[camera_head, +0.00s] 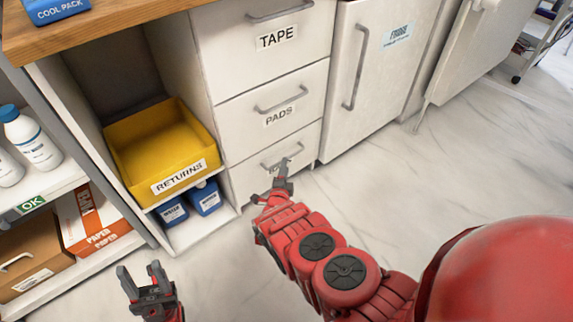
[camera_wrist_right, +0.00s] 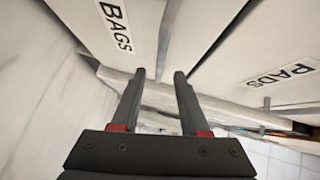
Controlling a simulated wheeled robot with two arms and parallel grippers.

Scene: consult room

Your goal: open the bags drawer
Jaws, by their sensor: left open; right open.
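The bags drawer (camera_head: 246,178) is the lowest white drawer, under the one labelled PADS. In the head view it looks flush with the drawers above, and my right arm hides its label. Its BAGS label (camera_wrist_right: 115,25) shows in the right wrist view. Its grey bar handle (camera_wrist_right: 167,38) lies in line with the gap between my right gripper's fingertips (camera_wrist_right: 160,74). In the head view my right gripper (camera_head: 282,170) is open at this handle; I cannot tell whether it touches. My left gripper (camera_head: 143,280) is open and empty, low at the left, away from the drawers.
Above are the PADS drawer (camera_head: 270,112) and TAPE drawer (camera_head: 262,40). A white fridge door (camera_head: 375,70) stands to the right. A yellow RETURNS bin (camera_head: 150,135) sits in an open shelf at left, with blue containers (camera_head: 188,205) below. The floor at right is clear.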

